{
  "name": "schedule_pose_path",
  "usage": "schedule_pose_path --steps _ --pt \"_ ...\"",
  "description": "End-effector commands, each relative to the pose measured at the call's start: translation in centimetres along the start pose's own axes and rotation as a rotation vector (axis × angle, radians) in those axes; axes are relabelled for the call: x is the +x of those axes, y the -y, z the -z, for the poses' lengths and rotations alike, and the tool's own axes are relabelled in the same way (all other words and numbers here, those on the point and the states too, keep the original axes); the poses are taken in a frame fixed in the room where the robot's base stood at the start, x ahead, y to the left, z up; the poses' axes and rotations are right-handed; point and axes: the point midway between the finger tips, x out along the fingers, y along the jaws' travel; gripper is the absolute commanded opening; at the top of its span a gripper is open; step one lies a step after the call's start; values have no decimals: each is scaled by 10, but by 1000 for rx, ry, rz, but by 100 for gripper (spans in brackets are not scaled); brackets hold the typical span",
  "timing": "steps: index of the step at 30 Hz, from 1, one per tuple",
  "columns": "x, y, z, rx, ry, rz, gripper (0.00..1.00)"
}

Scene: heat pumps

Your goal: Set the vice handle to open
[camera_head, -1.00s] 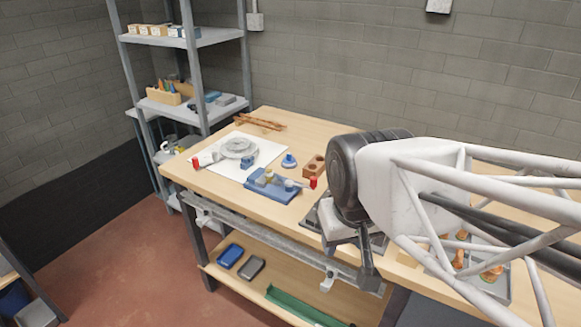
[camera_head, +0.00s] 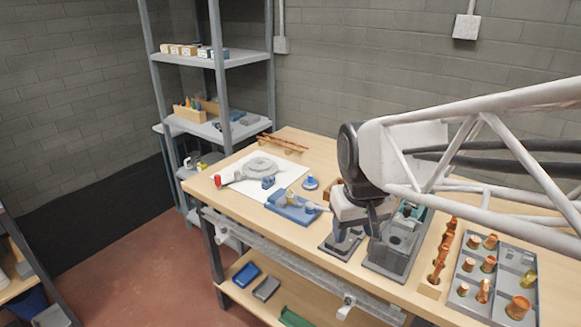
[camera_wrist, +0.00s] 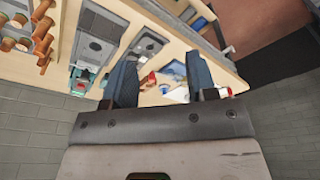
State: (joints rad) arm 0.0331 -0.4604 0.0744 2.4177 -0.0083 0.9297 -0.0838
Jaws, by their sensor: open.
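My gripper (camera_head: 350,228) hangs over the bench in the head view, in front of a grey plate. In the wrist view my gripper (camera_wrist: 160,62) has its two dark fingers wide apart with nothing held between them. A blue fixture (camera_head: 290,208) with small blocks on it and a pale lever pointing right sits left of the gripper. A grey block with a teal part (camera_head: 408,214) stands to the right; the teal part also shows in the wrist view (camera_wrist: 82,80). I cannot tell for certain which part is the vice handle; my arm hides some of this area.
A grey tray (camera_head: 490,290) of copper fittings is at the right. The wooden bench (camera_head: 245,192) is bare along its left front edge.

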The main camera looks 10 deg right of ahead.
Motion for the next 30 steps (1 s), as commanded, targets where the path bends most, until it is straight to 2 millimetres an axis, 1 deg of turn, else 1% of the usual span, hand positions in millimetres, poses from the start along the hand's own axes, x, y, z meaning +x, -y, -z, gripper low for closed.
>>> schedule_pose_path --steps 1,3,14,23,30 --pt "3 -2 10 -6 9 0 52" --pt "5 -5 24 -19 16 1 52" --pt "27 -20 92 -79 58 6 52" --pt "55 -35 146 -130 92 14 52" --pt "82 -48 188 -169 118 22 52"
